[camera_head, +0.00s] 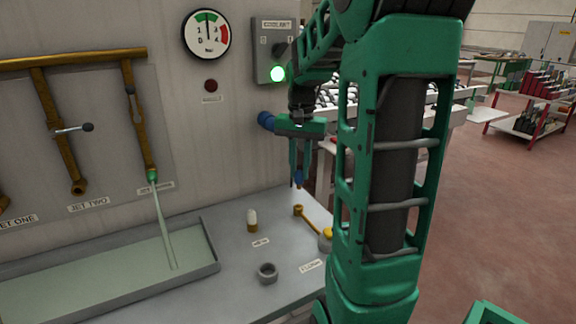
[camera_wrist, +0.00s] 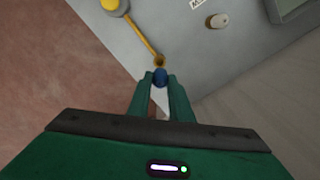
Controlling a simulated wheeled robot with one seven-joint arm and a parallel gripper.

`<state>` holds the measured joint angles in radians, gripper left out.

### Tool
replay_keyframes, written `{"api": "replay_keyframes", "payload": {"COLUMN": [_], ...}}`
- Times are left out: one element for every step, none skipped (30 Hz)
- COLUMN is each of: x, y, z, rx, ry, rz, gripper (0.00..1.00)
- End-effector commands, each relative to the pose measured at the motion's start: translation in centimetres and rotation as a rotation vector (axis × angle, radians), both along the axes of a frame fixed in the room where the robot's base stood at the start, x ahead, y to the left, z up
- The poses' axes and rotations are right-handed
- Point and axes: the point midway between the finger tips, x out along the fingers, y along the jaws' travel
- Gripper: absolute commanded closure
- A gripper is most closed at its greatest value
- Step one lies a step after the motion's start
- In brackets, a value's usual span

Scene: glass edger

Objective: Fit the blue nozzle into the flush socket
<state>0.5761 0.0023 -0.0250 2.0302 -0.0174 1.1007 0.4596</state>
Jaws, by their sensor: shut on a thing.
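My gripper (camera_head: 299,172) points down above the right end of the grey bench and is shut on the small blue nozzle (camera_head: 299,179). In the wrist view the blue nozzle (camera_wrist: 160,76) sits between the green fingertips. A brass arm with an open round end (camera_head: 298,210), which looks like the flush socket, lies below the nozzle in the head view. In the wrist view this round end (camera_wrist: 158,60) shows just beyond the nozzle. A gap shows between nozzle and socket in the head view. The nozzle's lower tip is hard to make out.
A white-and-brass nozzle (camera_head: 252,221) stands on the bench (camera_head: 225,258), with a grey ring-shaped cup (camera_head: 267,273) nearer. A yellow-capped post (camera_head: 326,238) is at the brass arm's other end. Water runs from a green nozzle (camera_head: 153,176) into a trough.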

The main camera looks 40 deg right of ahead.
Motion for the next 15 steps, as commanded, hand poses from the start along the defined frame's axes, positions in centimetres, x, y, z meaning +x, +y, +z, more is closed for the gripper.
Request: {"api": "replay_keyframes", "payload": {"x": [-0.01, 0.01, 0.03, 0.03, 0.06, 0.09, 0.1, 0.1, 0.14, 0.15, 0.17, 0.2, 0.22, 0.25, 0.21], "y": [-0.02, -0.01, 0.02, 0.04, 0.07, 0.12, 0.14, 0.14, 0.2, 0.22, 0.23, 0.22, 0.21, 0.2, 0.23], "z": [0.01, 0.01, 0.01, 0.01, 0.01, 0.01, 0.01, 0.02, 0.07, 0.12, 0.2, 0.34, 0.48, 0.65, 0.23], "rx": [0.0, 0.0, 0.0, 0.0, 0.0, 0.0, 0.0, 0.0, -0.001, -0.001, -0.002, -0.003, -0.003, -0.005, -0.003], "ry": [0.0, 0.0, 0.0, 0.0, 0.0, 0.0, 0.0, 0.0, -0.001, -0.001, -0.001, -0.002, -0.003, -0.004, -0.002], "rz": [0.0, 0.0, 0.0, 0.001, 0.001, 0.002, 0.002, 0.002, 0.003, 0.004, 0.003, 0.003, 0.003, 0.003, 0.003], "gripper": [1.0, 1.0, 1.0, 1.0, 1.0, 1.0, 1.0, 1.0, 1.0, 1.0, 1.0, 1.0, 1.0, 1.0, 1.0]}}
